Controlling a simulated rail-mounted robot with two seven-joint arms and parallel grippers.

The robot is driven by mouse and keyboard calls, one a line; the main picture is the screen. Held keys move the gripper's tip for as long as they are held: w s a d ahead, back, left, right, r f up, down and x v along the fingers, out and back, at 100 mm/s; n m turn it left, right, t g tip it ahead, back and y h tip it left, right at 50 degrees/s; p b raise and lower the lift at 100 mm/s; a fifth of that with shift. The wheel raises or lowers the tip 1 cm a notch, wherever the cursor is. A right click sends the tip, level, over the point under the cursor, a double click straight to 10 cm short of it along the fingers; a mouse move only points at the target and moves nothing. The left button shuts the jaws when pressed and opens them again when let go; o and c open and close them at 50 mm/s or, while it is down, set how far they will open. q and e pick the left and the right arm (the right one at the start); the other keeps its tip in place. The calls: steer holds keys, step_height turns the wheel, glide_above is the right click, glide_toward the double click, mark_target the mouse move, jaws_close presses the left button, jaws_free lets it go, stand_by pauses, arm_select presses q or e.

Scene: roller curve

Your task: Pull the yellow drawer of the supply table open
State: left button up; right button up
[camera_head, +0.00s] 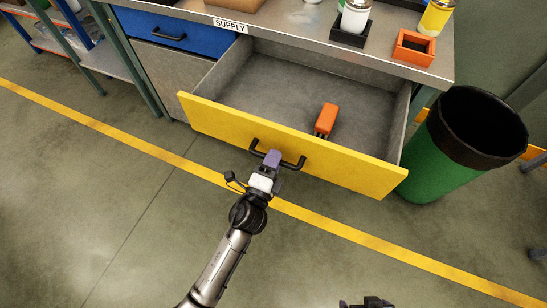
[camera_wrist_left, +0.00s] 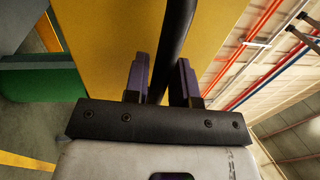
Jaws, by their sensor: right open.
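The yellow drawer (camera_head: 340,166) of the supply table (camera_head: 300,38) is pulled far out, and its grey inside shows. Its black bar handle (camera_head: 297,162) is on the yellow front. My left gripper (camera_head: 271,160) is at the middle of this handle. In the left wrist view, the handle bar (camera_wrist_left: 176,35) runs between the two fingers of my left gripper (camera_wrist_left: 162,80), which are closed around it. A yellow front (camera_wrist_left: 100,30) fills the area behind. My right gripper (camera_head: 367,303) shows only partly at the bottom edge, open and away from the drawer.
An orange-and-dark item (camera_head: 326,118) lies in the drawer. A blue drawer (camera_head: 180,33) is shut at the left. A green bin (camera_head: 435,165) with a black liner stands close to the drawer's right end. Orange and black holders stand on the tabletop. Floor in front is clear.

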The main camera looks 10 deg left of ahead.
arm_select(q)
steer(key=o, duration=0.3)
steer(key=v, duration=1.4)
steer(key=shift+w+p, duration=0.1)
steer(key=shift+p, duration=0.2)
